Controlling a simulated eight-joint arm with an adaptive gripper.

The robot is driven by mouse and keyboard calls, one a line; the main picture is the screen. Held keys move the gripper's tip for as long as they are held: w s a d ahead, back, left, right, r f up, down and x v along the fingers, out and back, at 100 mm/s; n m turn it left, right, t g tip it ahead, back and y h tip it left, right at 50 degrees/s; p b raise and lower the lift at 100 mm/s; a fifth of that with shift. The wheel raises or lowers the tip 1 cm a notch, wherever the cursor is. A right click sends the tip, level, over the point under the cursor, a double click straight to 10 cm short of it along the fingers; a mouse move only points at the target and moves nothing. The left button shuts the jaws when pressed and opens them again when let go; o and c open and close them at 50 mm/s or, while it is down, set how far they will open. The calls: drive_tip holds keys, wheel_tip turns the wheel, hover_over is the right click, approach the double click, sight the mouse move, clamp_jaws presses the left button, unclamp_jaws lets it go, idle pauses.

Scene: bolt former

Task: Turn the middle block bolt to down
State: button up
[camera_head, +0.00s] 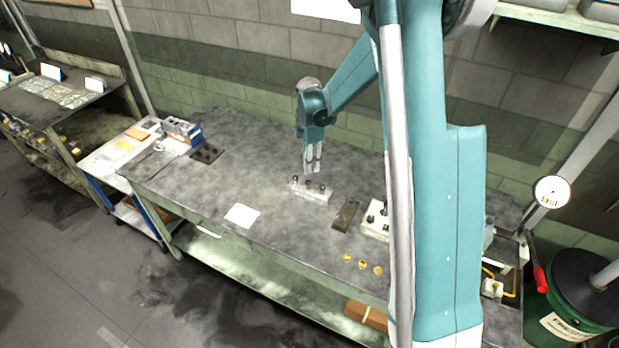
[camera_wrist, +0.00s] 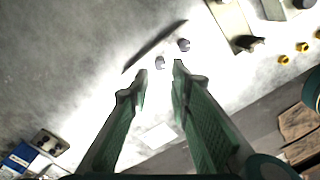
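A pale block (camera_head: 311,194) lies on the grey workbench below my gripper, with three dark bolts along its top in the head view. The middle block bolt (camera_head: 308,185) stands between the other two. In the wrist view the block is washed out by glare. Two bolts show there; the one nearer my fingers (camera_wrist: 160,62) appears to be the middle one. A third is not visible, perhaps behind the left finger. My gripper (camera_head: 314,168) points down above the block. In the wrist view its fingers (camera_wrist: 160,70) are apart with nothing between them.
Right of the block are a dark plate (camera_head: 346,215) and a light box with dark knobs (camera_head: 376,220). Several yellow parts (camera_head: 362,264) lie near the front edge. A white sheet (camera_head: 242,215) lies front left. The bench left of the block is mostly clear.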

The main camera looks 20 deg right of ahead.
sight(309, 182)
idle(0.4)
drive_tip(key=shift+f, duration=3.9)
drive_tip(key=shift+c, duration=0.3)
drive_tip(key=c, duration=0.6)
